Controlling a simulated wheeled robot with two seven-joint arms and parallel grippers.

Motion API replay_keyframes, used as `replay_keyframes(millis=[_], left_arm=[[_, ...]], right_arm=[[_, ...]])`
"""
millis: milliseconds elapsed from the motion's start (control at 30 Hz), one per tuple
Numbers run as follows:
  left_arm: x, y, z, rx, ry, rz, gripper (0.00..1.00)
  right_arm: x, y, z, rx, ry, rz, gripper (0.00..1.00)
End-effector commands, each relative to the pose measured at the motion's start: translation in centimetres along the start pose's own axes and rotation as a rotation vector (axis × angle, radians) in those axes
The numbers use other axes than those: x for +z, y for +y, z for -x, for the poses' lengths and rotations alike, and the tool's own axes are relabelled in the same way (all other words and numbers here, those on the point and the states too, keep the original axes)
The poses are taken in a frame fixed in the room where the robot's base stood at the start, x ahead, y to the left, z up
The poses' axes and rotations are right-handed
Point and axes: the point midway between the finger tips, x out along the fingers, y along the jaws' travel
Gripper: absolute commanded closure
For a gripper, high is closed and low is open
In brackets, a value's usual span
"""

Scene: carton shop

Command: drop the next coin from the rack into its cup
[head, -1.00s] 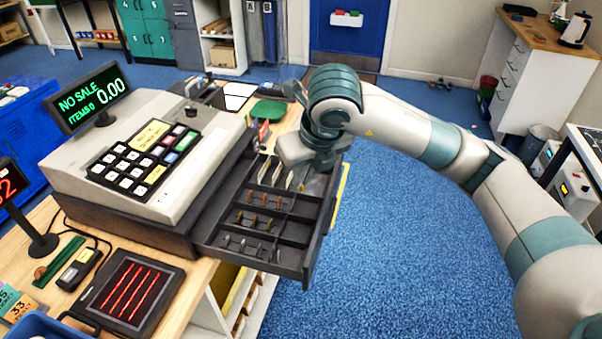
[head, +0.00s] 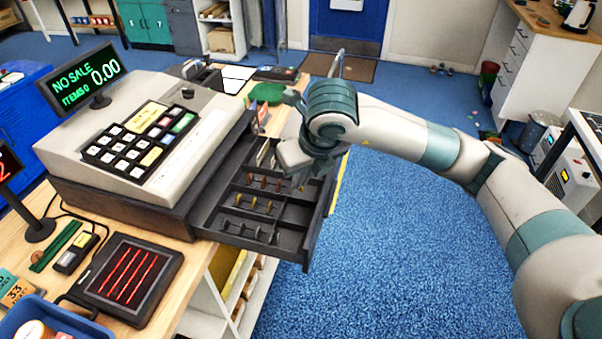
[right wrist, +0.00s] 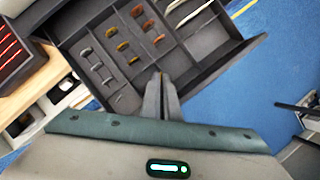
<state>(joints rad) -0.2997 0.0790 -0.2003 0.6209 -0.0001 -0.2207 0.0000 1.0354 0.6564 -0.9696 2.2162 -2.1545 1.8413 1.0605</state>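The open cash drawer (head: 311,228) has several compartments with coins standing on edge in rows. Silver coins (right wrist: 95,67) stand in the front row, gold-coloured coins (right wrist: 123,45) in the middle row and copper coins (right wrist: 148,24) behind. They also show in the head view. In the head view the wrist hides most of the fingers. My left gripper is not in view.
The cash register (head: 140,140) stands left of the drawer on the wooden counter. A dark pad with red lines (head: 125,281) and a blue tray (head: 60,318) lie at the front left. Clear blue floor is to the right of the drawer.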

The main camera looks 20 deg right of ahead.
Motion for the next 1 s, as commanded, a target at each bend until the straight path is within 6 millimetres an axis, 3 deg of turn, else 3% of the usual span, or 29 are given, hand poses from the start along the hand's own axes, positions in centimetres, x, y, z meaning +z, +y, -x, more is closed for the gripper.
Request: replay_keyframes(millis=[167,300,767,1000], left_arm=[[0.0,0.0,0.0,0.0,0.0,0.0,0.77],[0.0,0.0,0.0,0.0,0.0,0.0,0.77],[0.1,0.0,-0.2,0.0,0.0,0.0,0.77],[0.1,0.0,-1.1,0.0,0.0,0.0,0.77]], right_arm=[[0.0,0.0,0.0,0.0,0.0,0.0,1.0],[0.0,0.0,0.0,0.0,0.0,0.0,0.77],[0.1,0.0,0.6,0.001,-0.002,-0.001,0.77],[0.1,0.1,3.2,0.001,-0.006,0.001,0.77]])
